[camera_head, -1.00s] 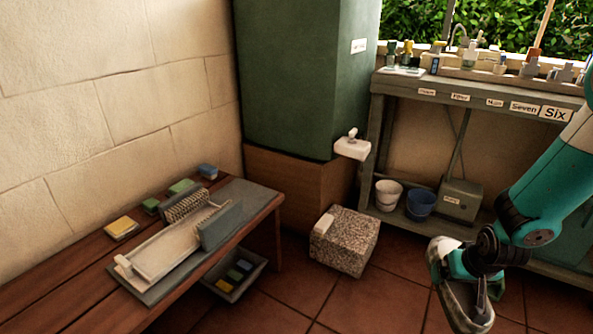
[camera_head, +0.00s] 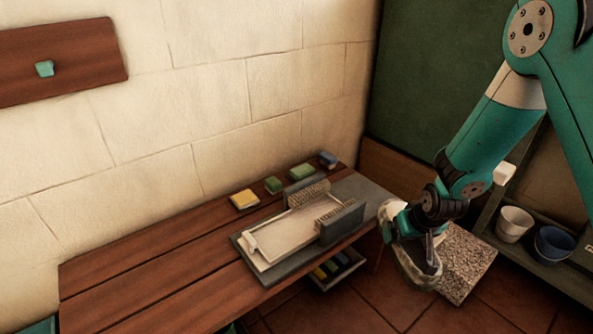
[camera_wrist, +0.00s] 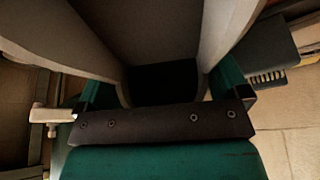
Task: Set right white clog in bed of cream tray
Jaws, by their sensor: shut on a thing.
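The white clog (camera_head: 418,266) hangs from my gripper (camera_head: 432,236) in the head view, toe downward, to the right of the wooden bench. My gripper is shut on it. In the wrist view the clog (camera_wrist: 225,30) fills the upper middle, very close and dark, between the fingers. The cream tray (camera_head: 284,246) lies on a grey board on the bench, left of my gripper. Its bed looks empty. Grey blocks with bristles stand on both long sides of its far end. The clog is apart from the tray.
Yellow (camera_head: 244,199), green (camera_head: 302,172) and blue (camera_head: 328,159) sponge-like blocks lie along the bench's wall side. A bin with coloured blocks (camera_head: 338,270) sits below the bench edge. A speckled stone block (camera_head: 467,262) and two buckets (camera_head: 514,223) are at the right. The near bench top is clear.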

